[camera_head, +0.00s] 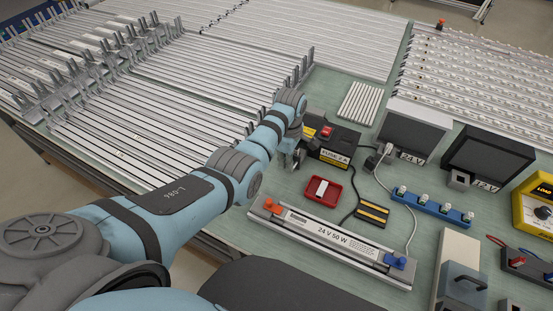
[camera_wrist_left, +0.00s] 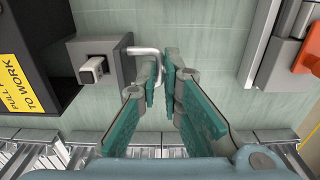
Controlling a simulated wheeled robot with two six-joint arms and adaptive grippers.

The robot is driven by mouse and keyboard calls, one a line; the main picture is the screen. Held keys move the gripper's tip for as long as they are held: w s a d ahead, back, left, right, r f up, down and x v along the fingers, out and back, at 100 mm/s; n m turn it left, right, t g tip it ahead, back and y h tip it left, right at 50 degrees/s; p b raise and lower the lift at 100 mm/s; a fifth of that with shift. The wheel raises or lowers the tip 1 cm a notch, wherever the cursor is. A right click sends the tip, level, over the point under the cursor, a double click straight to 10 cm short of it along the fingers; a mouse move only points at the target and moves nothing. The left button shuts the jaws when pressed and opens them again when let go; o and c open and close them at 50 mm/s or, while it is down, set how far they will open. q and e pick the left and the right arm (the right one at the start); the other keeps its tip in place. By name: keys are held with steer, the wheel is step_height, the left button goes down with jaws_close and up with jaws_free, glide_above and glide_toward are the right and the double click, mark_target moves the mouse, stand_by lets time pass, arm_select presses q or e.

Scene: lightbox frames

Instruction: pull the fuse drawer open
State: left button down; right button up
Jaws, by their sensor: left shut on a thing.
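The black fuse box (camera_head: 340,143), with a red switch and a yellow "FUSE 2 A" label, stands on the bench beside my left gripper (camera_head: 291,160). In the left wrist view its dark side and a yellow label show at the left. The grey fuse drawer (camera_wrist_left: 112,52) stands out from the box, with a small light square-ended part (camera_wrist_left: 93,70) on it. A bent metal handle (camera_wrist_left: 146,51) runs from the drawer to my left gripper (camera_wrist_left: 164,75). The fingers are shut on this handle. My right gripper is in neither view.
A red tray (camera_head: 311,199) with a white piece lies in front of the box. A long "24 V 50 W" lightbox bar (camera_head: 335,240) lies nearer me. Metal strip racks (camera_head: 160,110) fill the left. Power units (camera_head: 410,133) and cables stand to the right.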

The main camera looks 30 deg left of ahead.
arm_select(q)
steer(key=c, duration=2)
jaws_free()
steer(key=shift+w+f, duration=0.1)
step_height(320, 180, up, 12)
